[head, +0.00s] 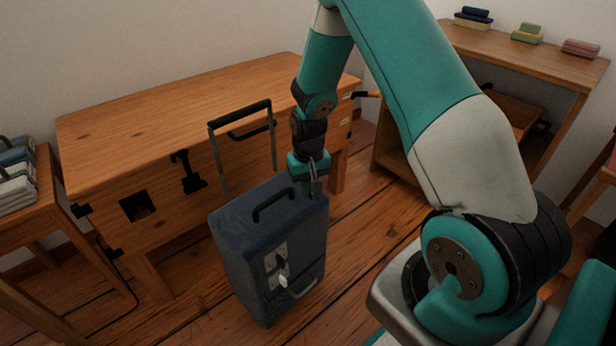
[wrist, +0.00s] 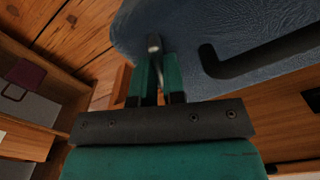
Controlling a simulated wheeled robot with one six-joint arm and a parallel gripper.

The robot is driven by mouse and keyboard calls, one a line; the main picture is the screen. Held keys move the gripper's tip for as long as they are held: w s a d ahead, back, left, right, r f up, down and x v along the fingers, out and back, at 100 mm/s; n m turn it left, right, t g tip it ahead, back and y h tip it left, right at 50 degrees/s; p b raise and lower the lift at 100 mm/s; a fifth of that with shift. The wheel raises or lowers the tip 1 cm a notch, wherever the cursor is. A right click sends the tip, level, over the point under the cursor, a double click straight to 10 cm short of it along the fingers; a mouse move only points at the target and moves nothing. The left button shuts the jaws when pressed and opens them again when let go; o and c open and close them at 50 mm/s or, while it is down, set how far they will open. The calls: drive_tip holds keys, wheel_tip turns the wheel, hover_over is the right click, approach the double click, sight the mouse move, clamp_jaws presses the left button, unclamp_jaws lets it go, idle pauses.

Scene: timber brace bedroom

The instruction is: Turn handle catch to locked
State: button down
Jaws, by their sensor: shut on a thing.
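A dark blue suitcase (head: 245,235) stands upright on the wooden floor, with its pull handle (head: 241,112) raised at the back and a black carry handle (head: 273,203) on top. My gripper (head: 309,182) points down at the right end of the suitcase's top. In the wrist view, my gripper (wrist: 157,75) is shut on a small grey metal lever, which looks like the handle catch (wrist: 154,44), at the edge of the blue top. The fingers hide much of the catch. I cannot read which position it is in.
A wooden bench (head: 180,100) with black fittings stands close behind the suitcase. A side table with folded cloths (head: 18,180) is at the left. A shelf desk (head: 530,55) with small stacks is at the back right. Floor is open in front of the suitcase.

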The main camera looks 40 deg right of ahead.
drive_tip(key=m+p, duration=0.2)
drive_tip(key=m, duration=0.1)
drive_tip(key=m+p, duration=0.2)
drive_tip(key=m, duration=0.1)
drive_tip(key=shift+s+d+r+p, duration=0.1)
drive_tip(key=shift+r+p, duration=0.1)
drive_tip(key=shift+p, duration=0.1)
drive_tip(key=m+p, duration=0.1)
drive_tip(key=m, duration=0.2)
drive_tip(key=m+p, duration=0.2)
drive_tip(key=m, duration=0.1)
drive_tip(key=shift+s+f+m, duration=0.15)
drive_tip(key=shift+m, duration=0.25)
drive_tip(key=c, duration=1.2)
unclamp_jaws()
drive_tip(key=shift+d, duration=0.1)
wheel_tip(320, 180, up, 17)
drive_tip(key=p, duration=0.4)
